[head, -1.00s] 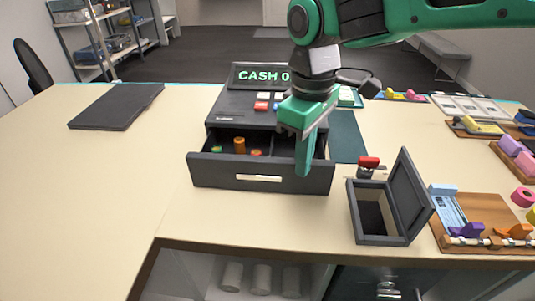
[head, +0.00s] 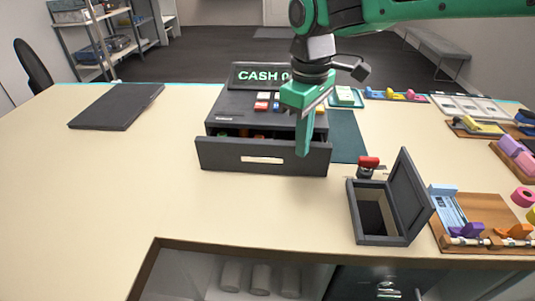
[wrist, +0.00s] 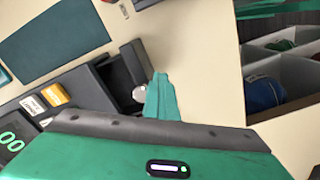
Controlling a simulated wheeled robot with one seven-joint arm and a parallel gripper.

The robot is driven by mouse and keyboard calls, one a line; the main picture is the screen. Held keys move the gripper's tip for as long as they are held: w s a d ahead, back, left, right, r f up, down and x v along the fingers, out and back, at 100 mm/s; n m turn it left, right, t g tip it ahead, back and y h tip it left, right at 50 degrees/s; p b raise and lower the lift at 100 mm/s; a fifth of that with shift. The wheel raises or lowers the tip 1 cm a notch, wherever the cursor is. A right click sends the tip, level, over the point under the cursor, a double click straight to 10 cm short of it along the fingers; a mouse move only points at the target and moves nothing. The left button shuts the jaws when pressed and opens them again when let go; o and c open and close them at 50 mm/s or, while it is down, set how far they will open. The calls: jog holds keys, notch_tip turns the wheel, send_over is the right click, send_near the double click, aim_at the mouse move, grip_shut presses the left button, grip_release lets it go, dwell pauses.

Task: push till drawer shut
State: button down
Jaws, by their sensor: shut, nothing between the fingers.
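The cash register (head: 230,105) stands on the counter with its lit display reading CASH. Its drawer (head: 222,155) sticks out a short way at the front, and only a narrow gap shows above its front panel. Coloured contents inside are mostly hidden. My gripper (head: 303,150) is shut and empty, pointing down at the right end of the drawer front. Its green fingers (wrist: 160,97) show in the wrist view beside the dark drawer (wrist: 128,72); whether they touch it is hard to tell.
An open dark box (head: 368,240) with a raised lid stands to the right front, near a red-topped stamp (head: 369,162). Wooden trays (head: 500,208) line the right side. A dark flat pad (head: 115,108) lies left. The counter's left front is clear.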

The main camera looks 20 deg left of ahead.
jog(key=w, duration=0.2)
jog(key=w+a, duration=0.1)
jog(key=w, duration=0.2)
jog(key=shift+a, duration=0.1)
dwell(0.4)
jog(key=shift+r, duration=0.1)
jog(key=shift+s+d+r, duration=0.1)
jog(key=shift+s+r, duration=0.15)
jog(key=shift+r, duration=1.05)
jog(key=shift+s+d+r, duration=0.1)
jog(key=shift+s+r, duration=0.2)
jog(key=shift+r, duration=1.05)
jog(key=shift+s+r, duration=0.25)
jog(key=shift+r, duration=1.05)
